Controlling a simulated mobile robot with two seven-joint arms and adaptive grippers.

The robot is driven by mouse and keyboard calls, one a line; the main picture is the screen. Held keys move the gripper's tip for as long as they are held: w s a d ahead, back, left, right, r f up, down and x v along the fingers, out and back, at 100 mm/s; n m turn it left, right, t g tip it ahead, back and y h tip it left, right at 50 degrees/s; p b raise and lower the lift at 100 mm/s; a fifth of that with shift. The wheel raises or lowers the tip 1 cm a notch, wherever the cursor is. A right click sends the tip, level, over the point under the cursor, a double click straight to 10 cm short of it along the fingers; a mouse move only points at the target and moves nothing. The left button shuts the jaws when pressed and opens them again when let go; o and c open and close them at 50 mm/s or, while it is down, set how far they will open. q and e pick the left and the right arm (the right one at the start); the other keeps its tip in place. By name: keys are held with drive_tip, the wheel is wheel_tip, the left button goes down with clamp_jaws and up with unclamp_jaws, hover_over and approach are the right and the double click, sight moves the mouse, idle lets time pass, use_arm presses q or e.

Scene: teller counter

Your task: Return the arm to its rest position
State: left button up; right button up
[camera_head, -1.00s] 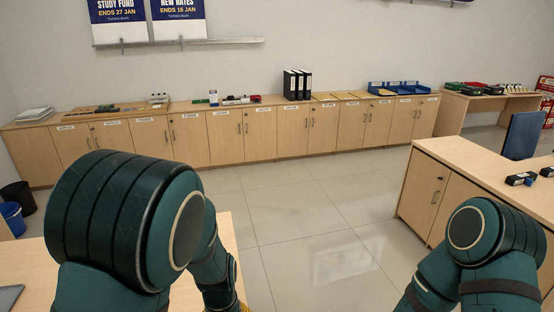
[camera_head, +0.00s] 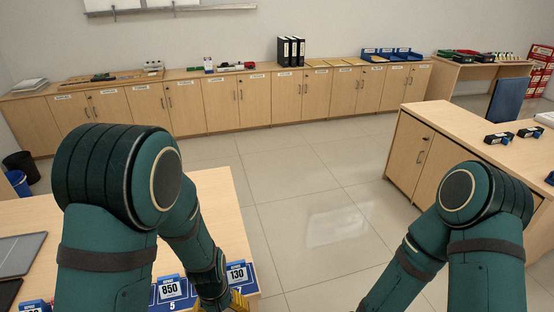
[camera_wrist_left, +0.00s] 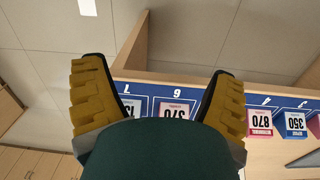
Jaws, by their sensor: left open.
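My left gripper (camera_wrist_left: 158,95) is open in the left wrist view, its two yellow fingers wide apart with nothing between them that I can see held. In the head view my left arm reaches down at the left over a wooden counter, and only a bit of the yellow gripper (camera_head: 238,300) shows at the bottom edge, beside the 130 card (camera_head: 237,272) and the 850 card (camera_head: 172,289). My right arm is at the right; its gripper is out of frame.
A wooden counter (camera_head: 215,190) lies under my left arm, with a grey flat panel (camera_head: 18,252) at left. Another counter (camera_head: 450,118) stands at right with small dark stamps (camera_head: 498,138). Low cabinets (camera_head: 255,98) line the wall. The tiled floor (camera_head: 315,185) between is clear.

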use_arm(q)
drive_tip(key=s+d+f+t+h, duration=0.1)
drive_tip(key=s+d+f+h, duration=0.2)
drive_tip(key=s+f, duration=0.4)
drive_tip(key=shift+s+d+m+t, duration=0.2)
drive_tip(key=shift+d+m+t, duration=0.2)
drive_tip(key=shift+d, duration=0.05)
drive_tip(key=shift+f, duration=0.1)
idle(0.4)
